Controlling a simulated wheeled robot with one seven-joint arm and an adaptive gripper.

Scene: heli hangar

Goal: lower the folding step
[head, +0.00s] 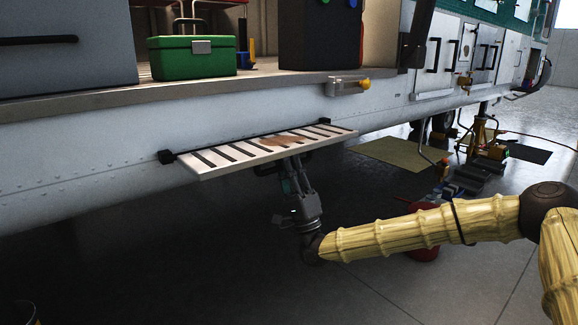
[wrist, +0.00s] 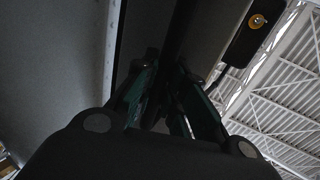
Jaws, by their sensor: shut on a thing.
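The folding step (head: 225,157) is a pale panel with black grip strips and a brown worn patch. In the head view it juts out from the helicopter's side below the door sill, close to level, with its back edge along a dark hinge rod. My gripper (head: 287,172) reaches up from below to the step's underside. In the wrist view my gripper (wrist: 163,78) has its teal fingers closed about a dark bar (wrist: 182,38), which seems to belong to the step. The step hides the grip point from above.
A green toolbox (head: 195,58) sits on the door sill above. A latch with a yellow knob (head: 350,87) is fixed on the hull right of the step. A red bucket (head: 424,250) stands behind my arm. The floor below the step looks clear but dark.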

